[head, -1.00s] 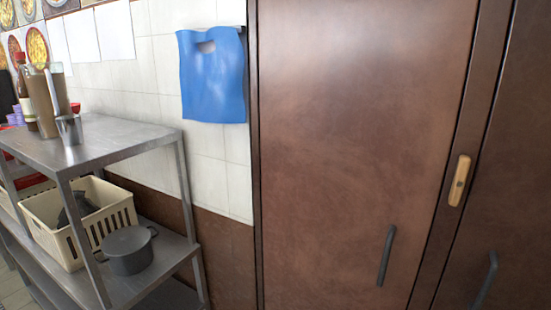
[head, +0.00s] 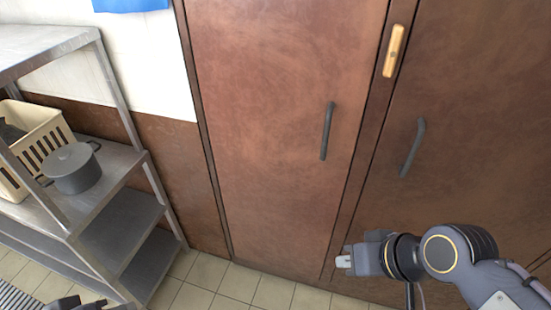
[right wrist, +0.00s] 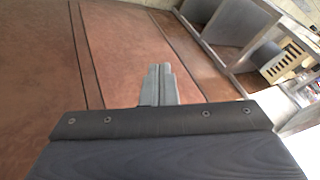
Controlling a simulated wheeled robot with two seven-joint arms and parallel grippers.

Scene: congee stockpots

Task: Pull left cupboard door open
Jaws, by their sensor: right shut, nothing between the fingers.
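The left cupboard door (head: 270,130) is a tall reddish-brown panel, closed in its frame. Its dark vertical bar handle (head: 327,131) is on the door's right side. My right gripper (head: 344,262) is low in front of the cupboard, below and slightly right of that handle, apart from it. Its fingers point left; they are together and empty, as the right wrist view also shows (right wrist: 160,85). A small dark part of my left gripper (head: 80,303) shows at the bottom left edge; its fingers are not clear.
The right cupboard door (head: 465,130) is closed, with its own dark handle (head: 412,147). A wooden latch piece (head: 394,51) is on the post between the doors. A metal shelf rack (head: 122,165) at left holds a grey pot (head: 74,172) and a cream basket (head: 42,135). Tiled floor (head: 235,283) is clear.

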